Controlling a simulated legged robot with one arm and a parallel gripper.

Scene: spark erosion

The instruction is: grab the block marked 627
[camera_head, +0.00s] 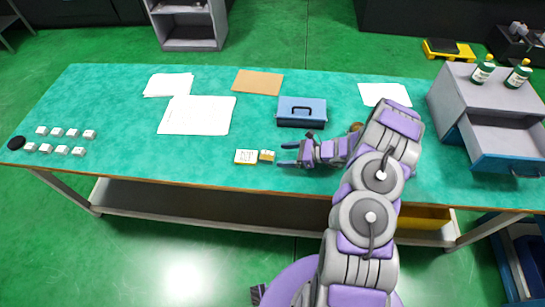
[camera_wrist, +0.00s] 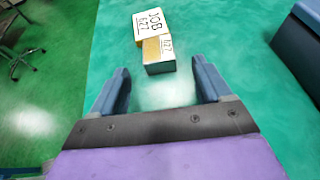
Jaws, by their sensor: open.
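The block marked 627 (camera_wrist: 159,55) is small, with a yellowish top and a white face; its marking is partly legible in the wrist view. It also shows in the head view (camera_head: 267,156) near the table's front edge. A card reading JOB 627 (camera_wrist: 150,25) lies just beyond it, touching or nearly so, and shows to its left in the head view (camera_head: 246,157). My gripper (camera_wrist: 163,92) is open and empty, its two fingers pointing at the block with a short gap before it. In the head view my gripper (camera_head: 283,155) is just right of the block.
A blue toolbox (camera_head: 302,112) stands behind the block on the green table (camera_head: 130,120). Papers (camera_head: 197,115) and a brown board (camera_head: 258,82) lie farther back. Several small white blocks (camera_head: 60,141) sit at far left. A grey drawer cabinet (camera_head: 470,105) stands at right.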

